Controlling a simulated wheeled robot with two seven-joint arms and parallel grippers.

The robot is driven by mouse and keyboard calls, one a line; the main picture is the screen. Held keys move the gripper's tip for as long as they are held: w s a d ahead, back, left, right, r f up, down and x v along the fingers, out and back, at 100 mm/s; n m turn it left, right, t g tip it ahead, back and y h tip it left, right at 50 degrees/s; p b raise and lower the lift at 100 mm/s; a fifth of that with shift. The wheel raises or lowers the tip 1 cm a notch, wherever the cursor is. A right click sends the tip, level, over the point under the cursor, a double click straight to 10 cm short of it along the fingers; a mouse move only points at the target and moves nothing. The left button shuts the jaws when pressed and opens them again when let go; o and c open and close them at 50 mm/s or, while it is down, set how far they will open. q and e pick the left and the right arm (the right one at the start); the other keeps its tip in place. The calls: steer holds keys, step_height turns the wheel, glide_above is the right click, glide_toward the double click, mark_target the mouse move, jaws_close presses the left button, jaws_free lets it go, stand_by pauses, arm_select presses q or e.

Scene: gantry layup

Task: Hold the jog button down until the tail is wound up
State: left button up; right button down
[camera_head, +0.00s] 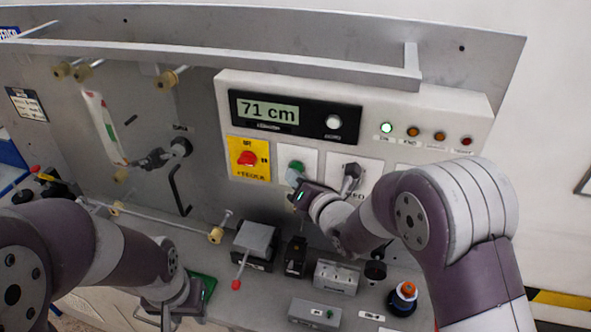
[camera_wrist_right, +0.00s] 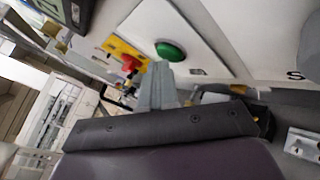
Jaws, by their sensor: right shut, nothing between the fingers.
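The green jog button (camera_head: 296,165) sits on a white plate of the control panel; it also shows in the right wrist view (camera_wrist_right: 170,51). My right gripper (camera_head: 294,181) is shut and empty, its fingertips (camera_wrist_right: 160,66) at the button's lower edge. I cannot tell whether they touch or press it. The display (camera_head: 267,110) reads 71 cm. A pale strip with coloured marks (camera_head: 103,128), possibly the tail, hangs at the left of the machine. My left gripper (camera_head: 165,312) is low at the left, by a green item (camera_head: 203,287); its fingers are unclear.
A red knob on a yellow plate (camera_head: 247,158) is left of the button, a dark selector (camera_head: 351,177) right. One green lamp (camera_head: 386,128) is lit. Below are a red-tipped lever (camera_head: 236,285), small boxes (camera_head: 336,276) and an orange-topped knob (camera_head: 404,297).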

steer(key=shift+s+a+b, duration=0.15)
steer(key=shift+s+b, duration=0.15)
steer(key=shift+s, duration=0.4)
steer(key=s, duration=0.1)
steer(key=s+a+b, duration=0.1)
steer(key=s, duration=0.2)
steer(key=shift+s+a+b, duration=0.3)
steer(key=shift+s+b, duration=0.05)
steer(key=shift+b, duration=0.05)
stand_by(0.5)
